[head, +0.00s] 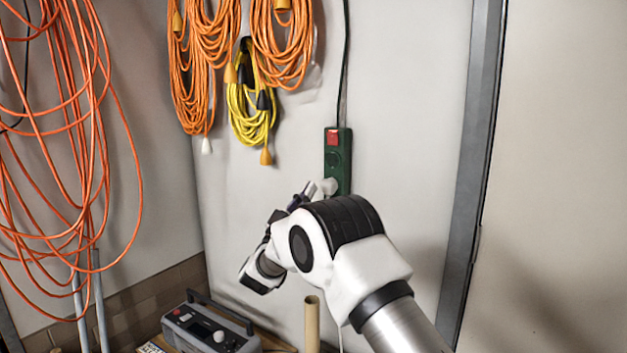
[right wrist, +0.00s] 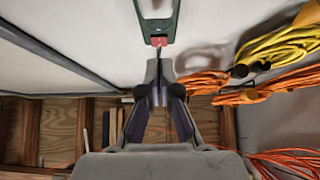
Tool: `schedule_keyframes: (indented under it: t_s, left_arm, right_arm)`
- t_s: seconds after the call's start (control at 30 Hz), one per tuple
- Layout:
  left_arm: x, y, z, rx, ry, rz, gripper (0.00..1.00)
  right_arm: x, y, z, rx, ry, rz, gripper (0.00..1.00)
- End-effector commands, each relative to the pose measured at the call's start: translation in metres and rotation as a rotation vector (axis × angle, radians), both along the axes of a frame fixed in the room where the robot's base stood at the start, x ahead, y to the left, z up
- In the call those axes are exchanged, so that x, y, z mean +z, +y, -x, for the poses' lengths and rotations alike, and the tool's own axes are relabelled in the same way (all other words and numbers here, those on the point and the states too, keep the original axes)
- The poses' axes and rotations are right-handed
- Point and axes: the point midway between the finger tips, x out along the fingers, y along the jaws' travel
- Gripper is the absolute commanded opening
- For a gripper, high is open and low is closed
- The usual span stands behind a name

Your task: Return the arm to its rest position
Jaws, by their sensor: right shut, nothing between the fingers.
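My right arm (head: 375,275) comes in from the lower right and bends toward the wall. My right gripper (head: 304,194) is partly hidden behind its wrist, near the lower end of a green power strip (head: 338,160). In the right wrist view my right gripper (right wrist: 158,88) is shut and empty, its two fingertips together. The green power strip (right wrist: 157,14) with its red switch shows beyond the fingertips. I cannot tell from the head view how far the gripper is from the strip. My left gripper is not in view.
Orange cords (head: 284,42) and a yellow cord (head: 250,115) hang on the wall. More orange cord (head: 75,130) hangs at left. A grey device with a handle (head: 208,332) and an upright tan tube (head: 312,325) stand below the arm. The wall at right is bare.

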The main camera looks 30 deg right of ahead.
Motion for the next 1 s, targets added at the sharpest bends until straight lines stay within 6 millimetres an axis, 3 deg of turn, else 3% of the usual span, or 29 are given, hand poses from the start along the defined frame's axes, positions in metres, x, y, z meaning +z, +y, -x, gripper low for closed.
schedule_keyframes:
  t_s: [0.17, 0.63, 0.73, 0.77, 0.87, 0.97, 1.0]
  left_arm:
    - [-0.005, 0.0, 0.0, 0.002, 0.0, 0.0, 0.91]
    - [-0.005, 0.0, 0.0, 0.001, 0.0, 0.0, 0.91]
    - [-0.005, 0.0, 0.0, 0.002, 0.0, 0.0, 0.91]
    - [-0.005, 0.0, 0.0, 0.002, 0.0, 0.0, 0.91]
    - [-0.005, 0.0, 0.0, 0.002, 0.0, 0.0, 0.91]
    - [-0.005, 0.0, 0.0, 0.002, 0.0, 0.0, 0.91]
    - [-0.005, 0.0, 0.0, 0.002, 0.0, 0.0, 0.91]
  right_arm:
    - [-0.011, 0.01, 0.004, 0.001, -0.002, 0.001, 0.0]
    - [-0.011, 0.01, 0.004, 0.001, -0.002, 0.001, 0.0]
    - [-0.02, 0.01, 0.002, 0.001, 0.013, 0.001, 0.0]
    - [-0.029, 0.01, 0.001, 0.0, 0.025, 0.0, 0.0]
    - [-0.08, 0.007, 0.001, -0.002, 0.121, -0.002, 0.0]
    - [-0.161, 0.011, 0.008, 0.051, 0.332, 0.013, 0.0]
    - [-0.198, 0.015, 0.012, 0.097, 0.433, 0.007, 0.0]
